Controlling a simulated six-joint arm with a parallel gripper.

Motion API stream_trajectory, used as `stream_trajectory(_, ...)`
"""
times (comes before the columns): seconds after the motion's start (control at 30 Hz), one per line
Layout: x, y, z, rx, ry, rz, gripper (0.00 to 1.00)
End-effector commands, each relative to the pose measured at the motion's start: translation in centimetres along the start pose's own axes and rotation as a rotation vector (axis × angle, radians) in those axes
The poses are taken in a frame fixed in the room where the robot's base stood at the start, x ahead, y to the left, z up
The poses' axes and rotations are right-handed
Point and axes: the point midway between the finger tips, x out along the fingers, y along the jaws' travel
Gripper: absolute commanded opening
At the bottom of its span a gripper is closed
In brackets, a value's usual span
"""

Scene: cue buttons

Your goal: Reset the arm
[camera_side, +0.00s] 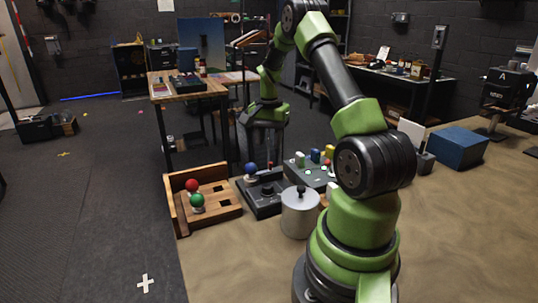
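My green and black arm rises at the right and bends over, and my gripper (262,148) points down behind the dark control box (265,198). Its dark fingers look spread apart with nothing visible between them, though they blend into the background. The control box carries a blue ball (250,169) and a black knob. Behind it, a grey panel (297,174) holds several coloured buttons, partly hidden by my arm. I cannot tell how high the gripper is above these things.
A wooden tray (217,212) with a red ball (191,185) and a green ball (197,201) stands at the table's left edge. A metal pot (300,214) stands close in front of the control box. A blue box (457,147) lies at the right. The front sandy tabletop (240,268) is clear.

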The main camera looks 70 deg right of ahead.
Motion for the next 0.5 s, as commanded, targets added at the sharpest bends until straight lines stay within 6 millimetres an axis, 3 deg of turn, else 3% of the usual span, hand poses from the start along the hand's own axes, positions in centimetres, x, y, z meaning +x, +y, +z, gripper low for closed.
stream_trajectory(0.2, -2.5, -0.1, 0.0, -0.001, 0.001, -0.001, 0.39)
stream_trajectory(0.5, -2.7, 0.0, 0.0, -0.001, 0.000, 0.000, 0.39)
